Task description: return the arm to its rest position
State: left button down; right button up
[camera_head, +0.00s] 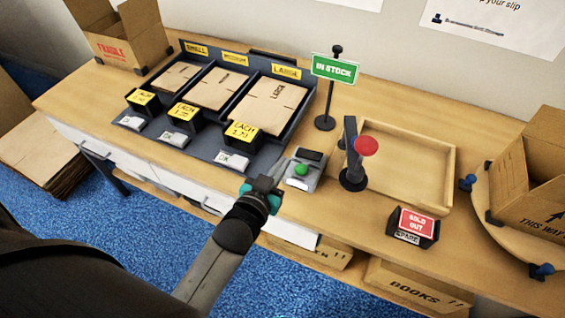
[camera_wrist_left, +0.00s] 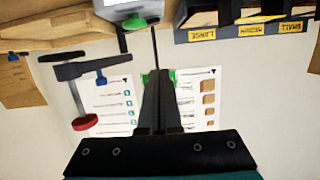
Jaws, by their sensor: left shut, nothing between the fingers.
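My left gripper (camera_head: 264,186) is at the front edge of the counter, just left of a small grey device with a green button (camera_head: 301,169). It appears apart from the device, with nothing held. In the left wrist view its two dark fingers (camera_wrist_left: 158,76) are together and empty. That view looks upside down, with the grey device (camera_wrist_left: 122,10) at the top edge. My left arm reaches in from the lower left in the head view. My right gripper is in neither view.
A rack of flat cartons (camera_head: 222,158) stands left of the gripper. A green IN STOCK sign (camera_head: 335,69), a red-topped stand (camera_head: 366,147), a wooden tray (camera_head: 452,165) and a SOLD OUT block (camera_head: 416,222) are to the right. Open blue floor (camera_head: 150,230) lies in front.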

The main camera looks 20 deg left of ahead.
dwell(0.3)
pick_arm(q)
jog(key=s+m+g, duration=0.1)
jog(key=s+g, duration=1.1)
jog(key=s, duration=0.7)
notch_tip(320, 180, down, 24)
jog(key=s+f+g, duration=0.1)
jog(key=s, duration=0.2)
jog(key=s+a+f+g, duration=0.1)
jog(key=s+a+f, duration=0.1)
jog(key=s+f, duration=1)
jog(key=shift+s+a+m+y, duration=0.3)
jog(key=shift+s, duration=0.95)
jog(key=shift+s, duration=0.1)
